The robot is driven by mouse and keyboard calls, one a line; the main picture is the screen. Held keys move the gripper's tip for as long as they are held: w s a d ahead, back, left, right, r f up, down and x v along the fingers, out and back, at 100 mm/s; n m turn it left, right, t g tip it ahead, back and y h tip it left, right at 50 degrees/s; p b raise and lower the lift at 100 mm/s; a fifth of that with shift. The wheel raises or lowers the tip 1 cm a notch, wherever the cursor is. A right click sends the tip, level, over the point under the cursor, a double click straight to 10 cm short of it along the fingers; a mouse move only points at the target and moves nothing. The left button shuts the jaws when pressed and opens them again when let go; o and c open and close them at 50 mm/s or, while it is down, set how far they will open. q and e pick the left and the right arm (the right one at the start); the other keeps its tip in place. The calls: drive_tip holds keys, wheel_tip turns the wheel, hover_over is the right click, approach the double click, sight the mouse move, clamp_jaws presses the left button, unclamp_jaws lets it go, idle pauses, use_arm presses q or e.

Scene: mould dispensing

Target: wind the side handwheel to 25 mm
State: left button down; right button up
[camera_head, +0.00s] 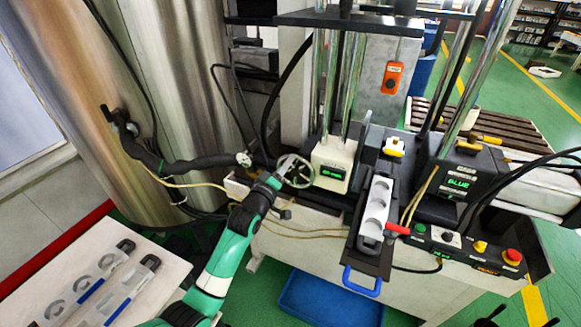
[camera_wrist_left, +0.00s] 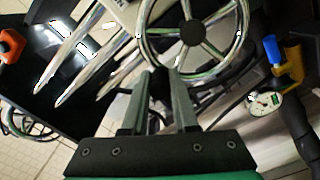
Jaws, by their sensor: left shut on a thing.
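The side handwheel (camera_head: 297,172) is a metal wheel with spokes, left of a cream box with a small green display (camera_head: 333,171) whose digits are too small to read. In the left wrist view the handwheel (camera_wrist_left: 193,33) fills the top middle, with a dark hub and a shiny rim. My left gripper (camera_head: 273,181) is at the lower left of the rim. In the left wrist view its fingers (camera_wrist_left: 161,78) are closed on the rim at the wheel's near edge; the exact contact is partly hidden. My right gripper is not in view.
A grey mould (camera_head: 374,212) sits on a black slide with a blue handle (camera_head: 361,281). A control panel with a red button (camera_head: 512,256) is at right. A white table (camera_head: 62,250) with two moulds stands at lower left. A hose hangs left of the wheel.

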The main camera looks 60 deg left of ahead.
sight(281, 159)
use_arm(q)
drive_tip(key=n, duration=0.1)
drive_tip(key=a+n, duration=0.1)
drive_tip(key=n, duration=0.1)
drive_tip(key=shift+s+a+f, duration=0.2)
drive_tip(key=shift+s, duration=0.2)
drive_tip(key=n, duration=0.1)
drive_tip(key=a+f+n+p, duration=0.1)
drive_tip(key=n, duration=0.1)
drive_tip(key=s+n, duration=0.1)
drive_tip(key=shift+a+f, duration=0.2)
drive_tip(key=shift+a, duration=0.1)
drive_tip(key=shift+s+a+f+n+p, duration=0.15)
drive_tip(key=shift+f+n, duration=0.25)
drive_tip(key=shift+n, duration=0.55)
drive_tip(key=shift+s+a+f+n+p, duration=0.1)
drive_tip(key=shift+a+f+n+p, duration=0.25)
drive_tip(key=shift+n, duration=0.65)
drive_tip(key=shift+s+a+f+n+p, duration=0.1)
drive_tip(key=shift+f+n, duration=0.4)
drive_tip(key=shift+n, duration=0.45)
drive_tip(key=c, duration=0.7)
unclamp_jaws()
drive_tip(key=shift+f, duration=0.1)
drive_tip(key=shift+d, duration=0.1)
